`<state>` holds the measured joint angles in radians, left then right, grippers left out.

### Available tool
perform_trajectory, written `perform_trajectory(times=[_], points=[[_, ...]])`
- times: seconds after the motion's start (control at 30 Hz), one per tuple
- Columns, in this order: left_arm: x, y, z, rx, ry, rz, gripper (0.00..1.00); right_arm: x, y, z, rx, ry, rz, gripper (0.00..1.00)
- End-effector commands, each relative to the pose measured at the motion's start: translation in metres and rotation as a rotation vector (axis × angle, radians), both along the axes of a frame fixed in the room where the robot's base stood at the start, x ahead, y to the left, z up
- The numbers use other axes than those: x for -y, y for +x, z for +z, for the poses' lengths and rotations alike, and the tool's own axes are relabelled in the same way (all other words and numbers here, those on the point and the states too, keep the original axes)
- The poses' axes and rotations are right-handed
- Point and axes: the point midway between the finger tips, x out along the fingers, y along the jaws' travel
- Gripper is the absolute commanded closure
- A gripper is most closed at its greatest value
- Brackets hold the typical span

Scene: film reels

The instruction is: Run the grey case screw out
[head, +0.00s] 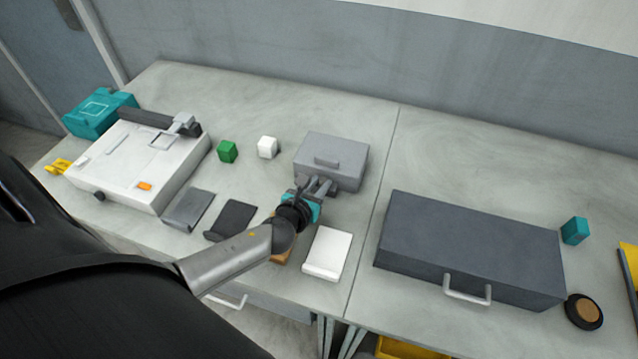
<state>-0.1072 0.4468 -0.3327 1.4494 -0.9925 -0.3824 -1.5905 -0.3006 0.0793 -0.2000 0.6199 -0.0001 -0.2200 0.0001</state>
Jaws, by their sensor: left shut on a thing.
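The grey case (339,153) stands on the table at the middle, closed, with a flat handle on its lid. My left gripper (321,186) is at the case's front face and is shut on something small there. The thing in its jaws is hidden by the fingers; it is at the place of the grey case screw, but I cannot make out the screw itself. My right gripper is not in view.
A white machine (138,165) stands at left. Green (227,151) and white (267,147) cubes sit behind several small stands, including a white one (328,253). Bare table lies behind the case.

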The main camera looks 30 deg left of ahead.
Motion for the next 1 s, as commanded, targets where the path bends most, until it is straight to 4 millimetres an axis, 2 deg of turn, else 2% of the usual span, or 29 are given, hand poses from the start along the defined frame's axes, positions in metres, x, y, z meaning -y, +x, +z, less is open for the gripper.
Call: perform_trajectory(times=[0.27,0.7,1.0], points=[[0.0025,0.0008,0.0004,0.0,-0.003,0.045,1.0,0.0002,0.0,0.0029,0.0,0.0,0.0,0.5],[0.0091,0.0039,-0.0002,0.0,-0.003,0.381,1.0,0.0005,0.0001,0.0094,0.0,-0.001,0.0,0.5],[0.0093,0.0039,0.0004,0.001,0.001,0.422,1.0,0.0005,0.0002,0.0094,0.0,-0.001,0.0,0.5]])
